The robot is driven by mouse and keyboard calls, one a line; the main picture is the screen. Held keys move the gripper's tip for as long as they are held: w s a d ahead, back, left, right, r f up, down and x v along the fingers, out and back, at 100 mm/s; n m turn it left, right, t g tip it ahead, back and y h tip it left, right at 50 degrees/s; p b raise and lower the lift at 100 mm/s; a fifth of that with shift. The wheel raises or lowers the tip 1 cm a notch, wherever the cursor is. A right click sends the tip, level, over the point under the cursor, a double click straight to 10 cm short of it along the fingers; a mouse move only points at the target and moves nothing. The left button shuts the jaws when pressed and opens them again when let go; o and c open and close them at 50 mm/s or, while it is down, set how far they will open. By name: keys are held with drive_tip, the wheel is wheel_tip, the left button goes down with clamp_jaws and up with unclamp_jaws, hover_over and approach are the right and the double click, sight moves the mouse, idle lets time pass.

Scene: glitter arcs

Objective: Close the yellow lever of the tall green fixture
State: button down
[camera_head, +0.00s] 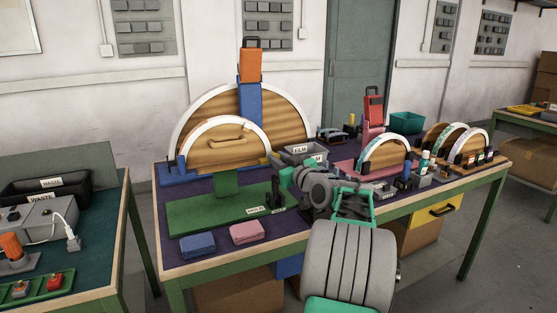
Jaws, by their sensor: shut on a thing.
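The green fixture (215,215) stands at the front left of the table, a flat green base with a post holding a wooden half-disc under a white arc (213,125). A tan handle (228,141) shows on the half-disc. My gripper (278,168) is at the right end of this arc, reaching in from the right. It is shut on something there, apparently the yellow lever. The lever itself is hidden behind the jaws or too small to make out, so its angle cannot be told.
A larger blue fixture (249,100) with an orange top stands behind. A red fixture (373,108) and smaller arcs stand to the right. Blue (197,244) and pink (246,232) blocks lie in front. A grey bin (300,152) sits close behind my gripper.

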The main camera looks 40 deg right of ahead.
drive_tip(key=shift+r, duration=0.15)
drive_tip(key=r+g+p, duration=0.1)
drive_tip(key=p, duration=0.2)
drive_tip(key=r+g+p, duration=0.1)
drive_tip(key=p, duration=0.2)
drive_tip(key=shift+w+d+y, duration=0.1)
drive_tip(key=shift+w+y, duration=0.25)
drive_tip(key=shift+y, duration=0.05)
drive_tip(key=g+p, duration=0.1)
drive_tip(key=p, duration=0.2)
drive_tip(key=w+r+g+p, duration=0.1)
drive_tip(key=p, duration=0.1)
drive_tip(key=shift+d+r+g+p, duration=0.1)
drive_tip(key=shift+d+g+p, duration=0.05)
drive_tip(key=shift+g+p, duration=0.25)
drive_tip(key=g+p, duration=0.1)
drive_tip(key=p, duration=0.2)
drive_tip(key=w+g+y+p, duration=0.1)
drive_tip(key=p, duration=0.2)
drive_tip(key=shift+d+r+g+p, duration=0.15)
drive_tip(key=shift+r+g+p, duration=0.05)
drive_tip(key=shift+g+p, duration=0.2)
drive_tip(key=shift+w+f+g+p, duration=0.1)
drive_tip(key=shift+w+g+p, duration=0.15)
drive_tip(key=shift+p, duration=0.7)
drive_tip(key=shift+d+f+m+g+p, duration=0.1)
drive_tip(key=shift+f+m+g+p, duration=0.05)
drive_tip(key=shift+m+g+p, duration=0.2)
drive_tip(key=shift+f, duration=0.1)
